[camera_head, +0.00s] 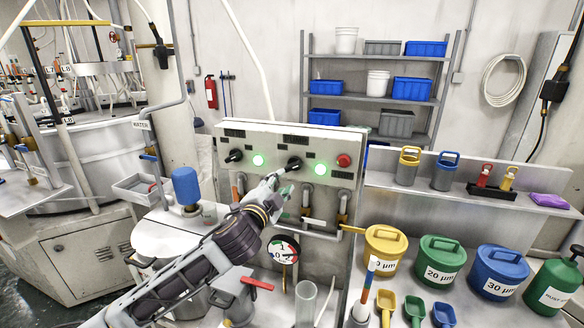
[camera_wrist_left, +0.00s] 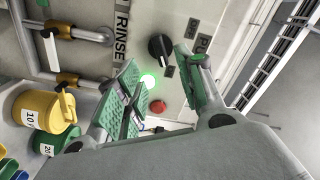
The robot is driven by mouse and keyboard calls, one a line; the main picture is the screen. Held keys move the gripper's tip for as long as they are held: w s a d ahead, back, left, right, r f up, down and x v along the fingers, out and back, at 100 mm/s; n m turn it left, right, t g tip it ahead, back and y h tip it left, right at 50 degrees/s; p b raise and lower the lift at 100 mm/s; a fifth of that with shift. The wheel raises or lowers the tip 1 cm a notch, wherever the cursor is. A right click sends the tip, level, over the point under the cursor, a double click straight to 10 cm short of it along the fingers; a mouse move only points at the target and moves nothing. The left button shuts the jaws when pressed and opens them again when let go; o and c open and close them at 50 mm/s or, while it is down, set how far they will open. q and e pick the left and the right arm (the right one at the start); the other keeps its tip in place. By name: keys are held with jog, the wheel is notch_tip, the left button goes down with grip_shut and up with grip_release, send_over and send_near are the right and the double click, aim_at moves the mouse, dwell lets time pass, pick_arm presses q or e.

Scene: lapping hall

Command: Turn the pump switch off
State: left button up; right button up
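The pump switch (camera_head: 295,164) is a black rotary knob on a grey control panel (camera_head: 330,202), with a lit green lamp (camera_head: 320,169) to its right. My right gripper is not in view.
A second black knob (camera_head: 234,155) with its own lit green lamp (camera_head: 258,160) is to the left on the panel. A red button (camera_head: 343,161) is to the right. Pipes and a gauge (camera_head: 282,251) sit below. Coloured buckets (camera_head: 442,262) stand at the right.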

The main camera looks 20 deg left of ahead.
aim_at(291, 169)
pick_arm(q)
jog(key=shift+w+d+p, duration=0.15)
jog(key=shift+w+p, duration=0.45)
jog(key=shift+w, duration=2.35)
jog(key=shift+w+d+p, duration=0.1)
jog(key=shift+w+p, duration=0.45)
jog(key=shift+w, duration=2.35)
grip_shut()
